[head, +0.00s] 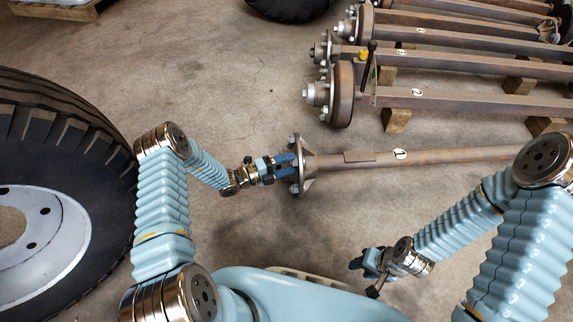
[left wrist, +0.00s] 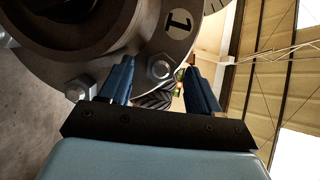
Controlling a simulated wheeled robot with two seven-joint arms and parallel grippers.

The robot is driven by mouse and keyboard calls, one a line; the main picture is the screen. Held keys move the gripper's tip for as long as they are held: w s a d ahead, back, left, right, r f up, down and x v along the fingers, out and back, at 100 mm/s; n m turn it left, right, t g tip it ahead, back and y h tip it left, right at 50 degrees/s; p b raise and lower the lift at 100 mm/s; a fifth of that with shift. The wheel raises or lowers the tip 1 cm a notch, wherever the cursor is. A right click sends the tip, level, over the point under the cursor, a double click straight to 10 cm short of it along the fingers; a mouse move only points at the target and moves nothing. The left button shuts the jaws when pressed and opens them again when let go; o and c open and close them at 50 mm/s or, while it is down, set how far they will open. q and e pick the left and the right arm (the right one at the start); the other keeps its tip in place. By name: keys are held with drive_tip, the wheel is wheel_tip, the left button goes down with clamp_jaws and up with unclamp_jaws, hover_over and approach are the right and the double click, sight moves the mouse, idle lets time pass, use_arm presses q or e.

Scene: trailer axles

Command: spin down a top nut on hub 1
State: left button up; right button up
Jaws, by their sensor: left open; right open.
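Hub 1 (head: 305,166) is the flanged end of the rusty axle marked 1 (head: 400,154), with bolts around its rim. In the left wrist view the grey hub flange (left wrist: 188,22) carries a "1" label. A top nut (left wrist: 160,68) on the flange shows between my left fingertips, and another nut (left wrist: 80,90) sits to the left. My left gripper (head: 287,164) is open at the hub face, its fingers (left wrist: 158,72) either side of the nut; whether they touch it I cannot tell. My right gripper (head: 366,265) is open, low and apart from the axle.
Axle 2 (head: 460,100), with a brake drum (head: 341,95), and more axles lie behind on wooden blocks (head: 396,120). A large tyre (head: 60,130) with a white rim stands at the left. The concrete floor between tyre and hubs is clear.

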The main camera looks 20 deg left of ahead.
use_arm(q)
drive_tip(key=shift+a, duration=0.1)
drive_tip(key=v, duration=1.4)
drive_tip(key=s+d+m+g+y+p, duration=0.45)
drive_tip(key=s+d+m+g, duration=0.95)
drive_tip(key=m, duration=0.4)
drive_tip(key=s+d+r+m+t+y+p, duration=0.1)
drive_tip(key=s+r+m+t+y+p, duration=0.1)
drive_tip(key=m, duration=1)
drive_tip(key=s+d+r+m+t+y+p, duration=0.1)
drive_tip(key=s+r+m+y+p, duration=0.1)
drive_tip(key=m, duration=1)
wheel_tip(320, 180, up, 3)
drive_tip(key=shift+s+d+f+m+t+y+p, duration=0.1)
drive_tip(key=shift+s+d+m+t+y+p, duration=0.25)
drive_tip(key=shift+s+y, duration=0.35)
